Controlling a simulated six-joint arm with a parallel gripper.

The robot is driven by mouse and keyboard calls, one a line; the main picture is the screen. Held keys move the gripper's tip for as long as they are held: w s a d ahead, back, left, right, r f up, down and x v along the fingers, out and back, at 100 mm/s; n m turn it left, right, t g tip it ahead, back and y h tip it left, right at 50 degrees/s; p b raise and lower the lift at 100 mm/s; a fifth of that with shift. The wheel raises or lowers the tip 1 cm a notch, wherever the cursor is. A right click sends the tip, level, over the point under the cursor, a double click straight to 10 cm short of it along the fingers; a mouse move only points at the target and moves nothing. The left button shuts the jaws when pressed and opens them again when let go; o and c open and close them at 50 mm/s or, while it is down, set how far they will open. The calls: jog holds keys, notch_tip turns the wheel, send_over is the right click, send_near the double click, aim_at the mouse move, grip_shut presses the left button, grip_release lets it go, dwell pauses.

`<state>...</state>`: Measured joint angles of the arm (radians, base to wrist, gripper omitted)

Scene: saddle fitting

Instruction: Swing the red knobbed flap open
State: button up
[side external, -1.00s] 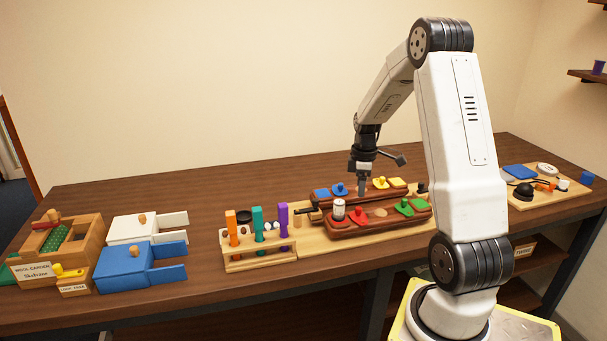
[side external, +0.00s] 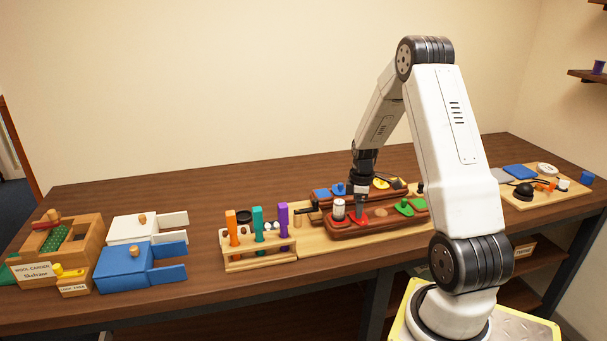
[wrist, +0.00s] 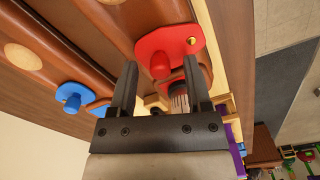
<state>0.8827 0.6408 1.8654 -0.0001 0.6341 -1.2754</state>
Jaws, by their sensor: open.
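The red flap (side external: 334,222) lies flat on the near brown wooden block in the side view, with my gripper (side external: 361,208) low over its right part. In the side view the knob is hidden by my gripper.
A small can (side external: 338,208) stands close beside the red flap. A green knobbed flap (side external: 405,207) is right on the same block. Blue (side external: 322,193) and yellow (side external: 381,183) flaps lie on the far block. A rack of coloured pegs (side external: 258,250) stands left.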

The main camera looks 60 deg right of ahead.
grip_shut()
jog(key=shift+s+d+m, duration=0.1)
jog(key=shift+m, duration=0.3)
jog(key=m, duration=0.2)
jog(key=s+m, duration=0.1)
jog(key=m, duration=0.1)
jog(key=shift+d, duration=0.3)
jog(key=m, duration=0.2)
jog(key=s+m, duration=0.1)
jog(key=m, duration=0.2)
jog(key=shift+s+d+m, duration=0.1)
jog(key=shift+s+m, duration=0.2)
jog(key=shift+m, duration=0.1)
jog(key=m, duration=0.1)
jog(key=s+m, duration=0.1)
jog(key=m, duration=0.3)
jog(key=shift+s+a, duration=0.25)
jog(key=shift+a, duration=0.05)
jog(key=m, duration=0.3)
jog(key=s+a+m, duration=0.1)
jog(key=m, duration=0.1)
jog(key=shift+a+m, duration=0.1)
jog(key=shift+m, duration=0.2)
